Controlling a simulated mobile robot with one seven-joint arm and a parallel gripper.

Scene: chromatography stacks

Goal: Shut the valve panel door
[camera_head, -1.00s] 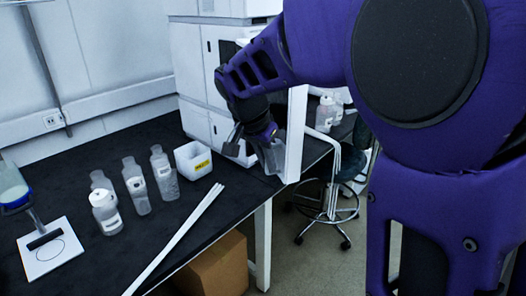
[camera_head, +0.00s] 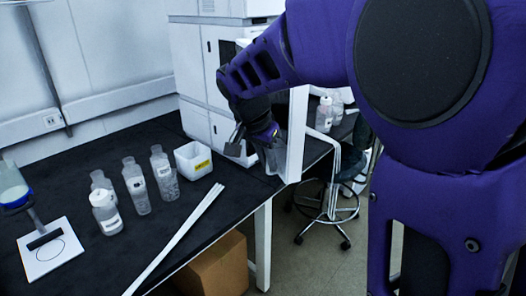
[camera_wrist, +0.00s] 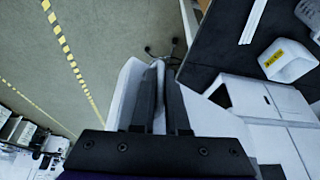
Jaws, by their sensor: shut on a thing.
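The valve panel door (camera_head: 297,130) is a white panel standing open, out from the instrument stack (camera_head: 193,75) toward the front edge of the bench. My gripper (camera_head: 262,148) is at the left face of the door, partly hidden by my own wrist. In the wrist view my gripper's two dark fingers (camera_wrist: 160,80) are closed on the white door (camera_wrist: 127,92), with a thin strip of it between them. The stack's white front (camera_wrist: 262,102) lies to the right in the wrist view. My arm hides part of the stack's opening.
A white bin with a yellow label (camera_head: 193,160), several clear bottles (camera_head: 135,187) and white rods (camera_head: 180,237) are on the black bench (camera_head: 75,160). A stool (camera_head: 328,205) stands beyond the bench edge, above open floor. A cardboard box (camera_head: 215,268) is under the bench.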

